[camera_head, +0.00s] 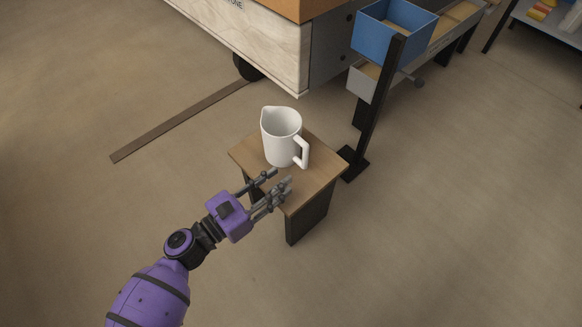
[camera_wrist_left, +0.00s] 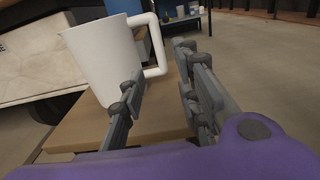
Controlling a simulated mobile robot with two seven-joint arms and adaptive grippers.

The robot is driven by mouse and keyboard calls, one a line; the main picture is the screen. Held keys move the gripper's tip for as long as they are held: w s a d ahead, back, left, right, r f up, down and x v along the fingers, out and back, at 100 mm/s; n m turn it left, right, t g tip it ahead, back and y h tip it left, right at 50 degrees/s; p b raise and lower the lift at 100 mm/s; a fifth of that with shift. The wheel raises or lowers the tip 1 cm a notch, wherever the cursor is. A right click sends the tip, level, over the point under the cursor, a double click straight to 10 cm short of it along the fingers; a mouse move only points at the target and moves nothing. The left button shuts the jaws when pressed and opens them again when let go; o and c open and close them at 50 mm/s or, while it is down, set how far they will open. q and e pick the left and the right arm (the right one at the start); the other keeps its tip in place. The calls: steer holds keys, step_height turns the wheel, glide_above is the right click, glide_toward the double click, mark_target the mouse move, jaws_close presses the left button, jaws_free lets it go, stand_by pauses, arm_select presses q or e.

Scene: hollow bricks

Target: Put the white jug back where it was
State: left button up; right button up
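A white jug (camera_head: 281,138) stands upright on a small wooden stool (camera_head: 316,186) with dark legs. Its handle is turned to the lower right in the head view. My left gripper (camera_head: 271,187) is at the near edge of the stool, on the near side of the jug. Its fingers are spread apart with nothing between them. In the left wrist view, the jug (camera_wrist_left: 98,62) and its handle stand just beyond the open fingers (camera_wrist_left: 158,98). From these views I cannot tell whether a finger touches the jug. My right gripper is not in view.
A black post on a foot plate (camera_head: 353,163) stands right behind the stool, beside a blue bin (camera_head: 393,30). A large pale crate (camera_head: 262,42) on wheels is at the back. A flat brown strip (camera_head: 180,121) lies on the floor at left. The floor at right is clear.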

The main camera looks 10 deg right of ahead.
arm_select(q)
steer(key=shift+v, duration=2.35)
